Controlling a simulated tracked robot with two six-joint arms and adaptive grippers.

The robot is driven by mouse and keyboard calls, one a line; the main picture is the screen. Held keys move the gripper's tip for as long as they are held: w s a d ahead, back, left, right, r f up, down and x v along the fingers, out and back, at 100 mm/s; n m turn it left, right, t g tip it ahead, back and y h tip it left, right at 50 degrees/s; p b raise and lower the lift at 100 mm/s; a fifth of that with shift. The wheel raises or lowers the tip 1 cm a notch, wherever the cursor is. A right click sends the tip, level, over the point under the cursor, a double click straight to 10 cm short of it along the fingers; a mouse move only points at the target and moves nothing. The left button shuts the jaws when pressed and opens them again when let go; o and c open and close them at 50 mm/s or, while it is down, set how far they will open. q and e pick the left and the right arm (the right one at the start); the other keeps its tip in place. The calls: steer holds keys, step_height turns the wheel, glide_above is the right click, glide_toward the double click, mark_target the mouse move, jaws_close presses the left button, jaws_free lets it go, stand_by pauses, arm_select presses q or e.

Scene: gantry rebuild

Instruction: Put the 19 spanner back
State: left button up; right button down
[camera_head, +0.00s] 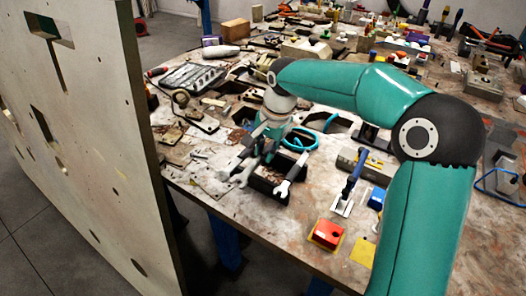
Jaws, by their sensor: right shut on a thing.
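My right gripper (248,160) comes down from the teal arm over the near left part of the bench. It is shut on a grey spanner (241,179), whose open jaw end points down and toward the front. Any size mark on it is too small to read. Another spanner head (284,187) shows just to the right, against a dark block or rack (268,182). Whether the held spanner touches the rack cannot be told, as gripper and arm cover part of it. My left gripper is not in view.
A pale upright panel with slots (85,130) stands left of the bench. Teal hose coils (300,139) lie behind the rack. A red box (326,234) and a blue-handled tool (350,185) are to the right. Clutter fills the back; the front edge is mostly bare.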

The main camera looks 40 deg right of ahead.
steer(key=shift+f, duration=0.1)
steer(key=shift+s+b+x, duration=0.15)
steer(key=shift+b+x, duration=0.4)
steer(key=shift+x, duration=0.1)
steer(key=shift+s+b+x, duration=0.1)
steer(key=shift+b+x, duration=0.45)
steer(key=shift+x, duration=0.1)
steer(key=shift+d+f+b, duration=0.15)
steer(key=shift+f+b, duration=0.65)
steer(key=shift+f, duration=0.3)
steer(key=c, duration=0.9)
jaws_free()
steer(key=shift+r, duration=0.45)
steer(key=v, duration=1.1)
steer(key=shift+s+r, duration=0.1)
